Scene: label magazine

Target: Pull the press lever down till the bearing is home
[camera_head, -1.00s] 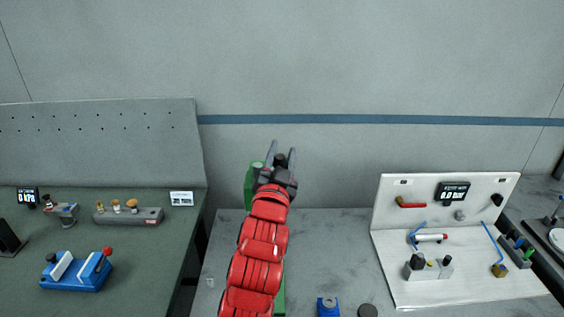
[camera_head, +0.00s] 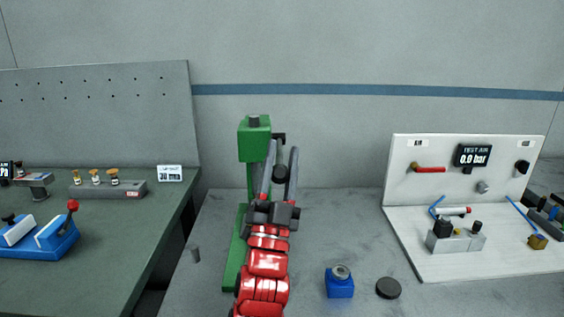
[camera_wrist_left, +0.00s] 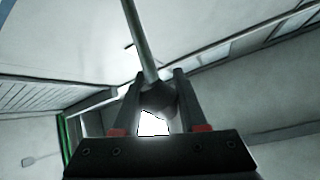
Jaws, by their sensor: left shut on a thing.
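The green press (camera_head: 254,139) stands on the grey table in the head view, its column partly hidden behind my left arm. Its lever is a thin rod that ends in a dark round knob (camera_head: 281,174). My left gripper (camera_head: 281,149) has its two fingers on either side of the knob and is shut on it. In the left wrist view the pale lever rod (camera_wrist_left: 140,40) runs from the top edge down to the dark knob (camera_wrist_left: 158,97) between the fingers. A blue block (camera_head: 340,287) with a round metal piece on top stands right of the press. The bearing in the press cannot be made out.
A black disc (camera_head: 388,288) lies right of the blue block. A white test-air panel (camera_head: 410,185) is at right, reading 0.0 bar. A green bench (camera_head: 110,235) stands at left across a gap.

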